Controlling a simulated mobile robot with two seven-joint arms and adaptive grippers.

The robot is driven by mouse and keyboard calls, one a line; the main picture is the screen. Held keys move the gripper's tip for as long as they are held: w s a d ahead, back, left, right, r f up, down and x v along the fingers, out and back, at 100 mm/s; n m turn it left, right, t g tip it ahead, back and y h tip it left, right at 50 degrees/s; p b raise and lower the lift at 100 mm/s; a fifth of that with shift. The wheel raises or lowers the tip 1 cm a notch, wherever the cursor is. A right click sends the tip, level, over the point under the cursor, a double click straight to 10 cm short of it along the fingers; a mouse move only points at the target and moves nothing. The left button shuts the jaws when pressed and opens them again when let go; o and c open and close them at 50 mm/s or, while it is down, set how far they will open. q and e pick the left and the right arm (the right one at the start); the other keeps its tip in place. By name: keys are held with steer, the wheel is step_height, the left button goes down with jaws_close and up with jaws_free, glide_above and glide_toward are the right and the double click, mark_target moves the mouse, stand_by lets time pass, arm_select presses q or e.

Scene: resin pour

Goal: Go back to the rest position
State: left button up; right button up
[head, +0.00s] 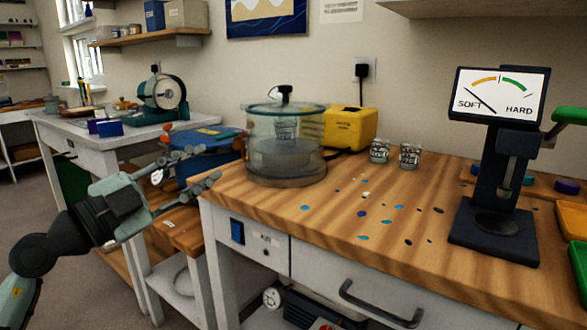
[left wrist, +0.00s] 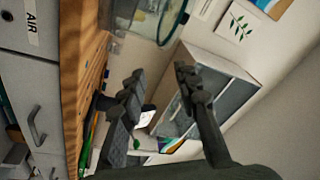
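My left gripper (head: 203,168) is at the left in the head view, in front of the bench's left corner. Its two fingers are spread apart with nothing between them. In the left wrist view its fingers (left wrist: 165,95) also stand apart and empty. My right gripper is not in view. A clear glass chamber (head: 286,150) with a lid and black knob stands on the wooden bench top (head: 350,225), to the right of my left gripper and apart from it. Its rim also shows in the left wrist view (left wrist: 172,22).
A black hardness tester (head: 497,190) with a dial is at the right. Coloured spots dot the bench. A blue box (head: 200,165) lies behind my left gripper. Drawer handles (head: 380,305) protrude in front.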

arm_select(q)
steer(key=a+f+n+t+y, duration=0.7)
steer(key=a+f+n+y, duration=0.3)
steer(key=a+n+y, duration=0.4)
steer(key=s+a+f+n+g+y, duration=0.1)
steer(key=a+f+n+g+y, duration=0.15)
steer(key=f, duration=0.65)
steer(key=s+a+f+n+g+y, duration=0.1)
steer(key=s+a+f+n+g, duration=0.2)
steer(key=f, duration=0.6)
steer(key=s+d+f+g, duration=0.1)
steer(key=s+f+g, duration=0.3)
steer(key=f, duration=0.4)
steer(key=s+d+f+g, duration=0.1)
steer(key=s+f+g, duration=0.3)
steer(key=f, duration=0.4)
steer(key=s+d+f+m+g+h, duration=0.1)
steer(key=s+d+f+g, duration=0.2)
steer(key=s+f, duration=0.2)
steer(key=s+d+f+m+g+h, duration=0.1)
steer(key=s+d+f+g+h, duration=0.1)
steer(key=s+f, duration=0.4)
steer(key=s+d+g, duration=0.1)
steer(key=s, duration=0.2)
steer(key=shift+s, duration=0.2)
steer(key=shift+f, duration=0.1)
